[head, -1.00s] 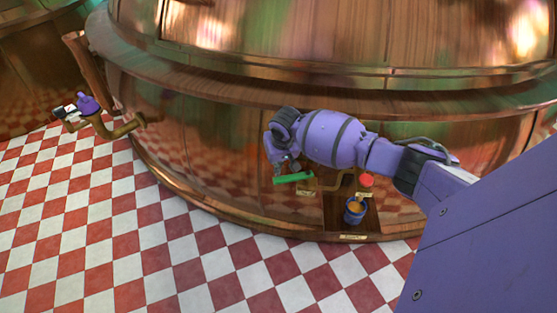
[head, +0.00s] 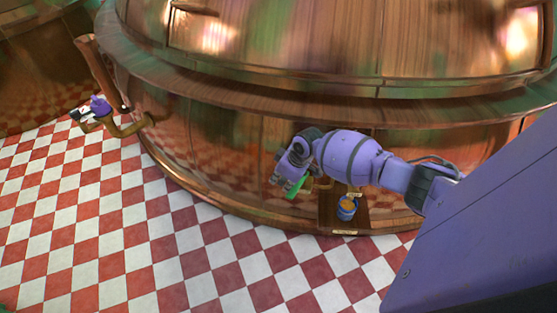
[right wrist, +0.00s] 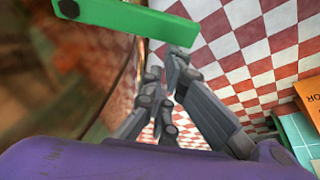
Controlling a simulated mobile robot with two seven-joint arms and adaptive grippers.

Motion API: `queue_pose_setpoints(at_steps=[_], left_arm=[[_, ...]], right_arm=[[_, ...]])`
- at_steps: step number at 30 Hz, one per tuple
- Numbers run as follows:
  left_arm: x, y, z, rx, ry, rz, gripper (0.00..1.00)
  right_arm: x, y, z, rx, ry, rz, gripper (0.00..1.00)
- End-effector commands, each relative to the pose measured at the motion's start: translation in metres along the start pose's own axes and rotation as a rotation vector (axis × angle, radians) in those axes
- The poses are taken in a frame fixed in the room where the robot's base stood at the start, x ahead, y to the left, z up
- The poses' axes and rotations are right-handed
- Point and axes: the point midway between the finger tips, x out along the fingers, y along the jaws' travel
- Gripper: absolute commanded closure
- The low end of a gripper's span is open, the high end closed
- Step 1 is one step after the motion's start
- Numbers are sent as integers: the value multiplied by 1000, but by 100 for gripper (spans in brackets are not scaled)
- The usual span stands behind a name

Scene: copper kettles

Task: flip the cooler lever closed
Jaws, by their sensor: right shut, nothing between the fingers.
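A green lever (head: 298,187) sticks out from a pipe low on the front of the large copper kettle. In the head view it slants, and part of it is behind my right gripper. It also shows as a green bar across the top of the right wrist view (right wrist: 130,20). My right gripper (head: 284,182) is beside the lever in the head view. In the right wrist view its fingers (right wrist: 165,72) are shut, empty, and just below the green bar. I cannot tell whether they touch it. My left gripper is not in view.
The copper kettle (head: 225,140) curves close behind my arm. The red and white checkered floor (head: 150,240) is largely clear. An orange item (right wrist: 310,95) lies at the right wrist view's edge.

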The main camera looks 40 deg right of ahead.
Motion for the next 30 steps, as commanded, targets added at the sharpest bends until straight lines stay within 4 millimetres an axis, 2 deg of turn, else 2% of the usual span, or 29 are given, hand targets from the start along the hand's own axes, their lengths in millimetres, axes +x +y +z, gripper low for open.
queue_pose_setpoints(at_steps=[4,12,30], left_arm=[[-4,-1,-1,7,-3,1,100],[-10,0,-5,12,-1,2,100],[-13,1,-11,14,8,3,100]], right_arm=[[-4,-4,13,-100,-5,-36,100],[-10,-9,27,-94,-5,-33,100],[-11,-10,35,-93,-5,-32,100]])
